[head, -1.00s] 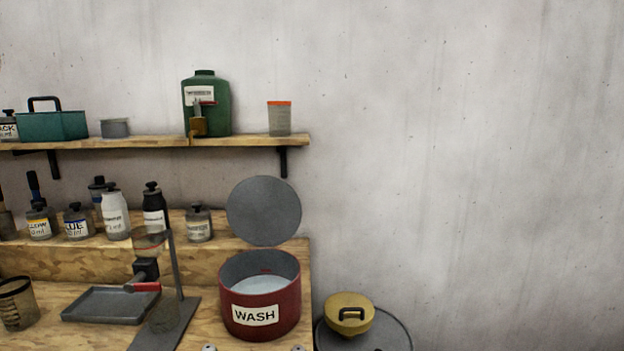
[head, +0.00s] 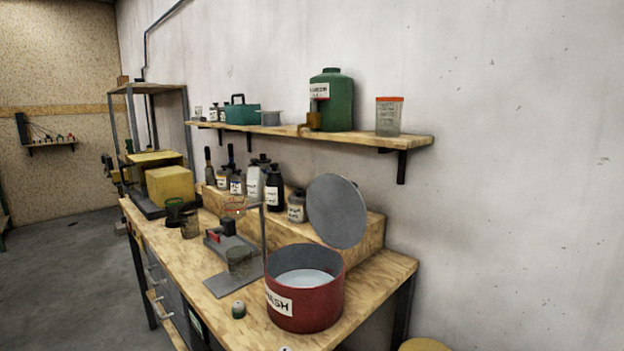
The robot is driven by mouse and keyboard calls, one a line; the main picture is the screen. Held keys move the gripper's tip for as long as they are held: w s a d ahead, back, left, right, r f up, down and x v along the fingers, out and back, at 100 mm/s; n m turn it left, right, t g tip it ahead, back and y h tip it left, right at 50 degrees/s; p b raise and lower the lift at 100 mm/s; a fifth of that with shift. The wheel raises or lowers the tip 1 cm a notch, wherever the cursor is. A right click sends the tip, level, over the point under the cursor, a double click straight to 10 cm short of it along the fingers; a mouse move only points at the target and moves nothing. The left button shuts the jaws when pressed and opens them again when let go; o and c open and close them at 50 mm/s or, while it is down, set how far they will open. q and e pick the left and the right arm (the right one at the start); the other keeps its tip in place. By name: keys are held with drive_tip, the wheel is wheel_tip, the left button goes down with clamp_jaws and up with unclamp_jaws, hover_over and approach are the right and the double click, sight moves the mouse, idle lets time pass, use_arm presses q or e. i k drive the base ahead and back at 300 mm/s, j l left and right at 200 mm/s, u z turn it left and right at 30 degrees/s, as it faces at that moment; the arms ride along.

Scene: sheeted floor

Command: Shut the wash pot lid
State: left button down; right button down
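The red wash pot (head: 318,303) stands on the right end of the wooden workbench, with a white label on its front left side and pale liquid inside. Its round grey lid (head: 337,212) stands open, raised nearly upright behind the pot's rim, its flat face toward me. Neither of my grippers shows in the head view.
The workbench (head: 189,258) holds a grey stand (head: 232,284), several bottles on a raised ledge and a small capped jar (head: 238,310) near the front edge. A wall shelf (head: 420,137) carries a green canister (head: 338,100). Open floor (head: 60,265) lies to the left.

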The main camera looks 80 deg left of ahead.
sight(337, 211)
drive_tip(key=i+u, duration=0.2)
drive_tip(key=u, duration=0.25)
drive_tip(key=i+u, duration=0.2)
drive_tip(key=u, duration=0.3)
drive_tip(key=i+l+u, duration=0.15)
drive_tip(key=u, duration=0.3)
drive_tip(key=i+l+u, duration=0.15)
drive_tip(key=u, duration=0.3)
drive_tip(key=i+l+u, duration=0.1)
drive_tip(key=l+u, duration=0.2)
drive_tip(key=u, duration=0.2)
